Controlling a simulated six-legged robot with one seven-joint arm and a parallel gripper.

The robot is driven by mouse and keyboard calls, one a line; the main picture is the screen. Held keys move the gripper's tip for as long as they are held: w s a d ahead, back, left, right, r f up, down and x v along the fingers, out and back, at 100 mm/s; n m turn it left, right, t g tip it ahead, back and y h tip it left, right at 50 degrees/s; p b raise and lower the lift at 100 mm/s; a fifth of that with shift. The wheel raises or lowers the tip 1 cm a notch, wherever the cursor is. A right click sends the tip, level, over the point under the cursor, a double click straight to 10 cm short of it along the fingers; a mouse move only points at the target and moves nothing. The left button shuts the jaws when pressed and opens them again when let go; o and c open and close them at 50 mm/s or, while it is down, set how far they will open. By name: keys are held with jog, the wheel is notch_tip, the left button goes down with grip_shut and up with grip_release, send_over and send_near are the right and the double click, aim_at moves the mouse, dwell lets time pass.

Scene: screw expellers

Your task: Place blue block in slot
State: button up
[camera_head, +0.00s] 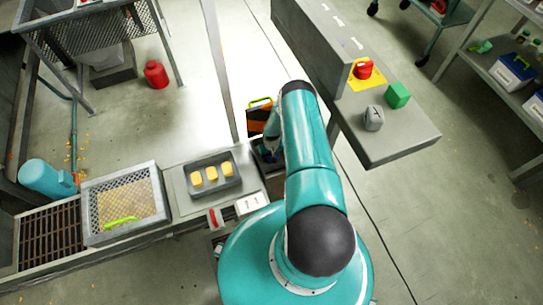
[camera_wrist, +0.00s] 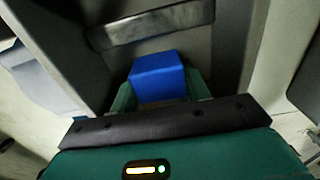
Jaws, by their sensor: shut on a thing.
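The blue block (camera_wrist: 158,77) shows in the wrist view between the two teal fingers of my gripper (camera_wrist: 160,92). My gripper is shut on it. Ahead of the block in the wrist view is a grey housing with a dark recessed band (camera_wrist: 150,24), which may be the slot; I cannot tell whether the block touches it. In the head view my arm reaches down beside the grey bench, and my gripper is small and mostly hidden there. The block cannot be made out clearly in that view.
A dark tray with yellow pieces (camera_head: 212,174) and a mesh basket (camera_head: 124,204) stand on the bench at left. Open floor lies at lower right.

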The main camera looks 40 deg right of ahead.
jog(key=o, duration=1.1)
notch_tip(320, 180, up, 12)
jog(key=shift+r, duration=0.15)
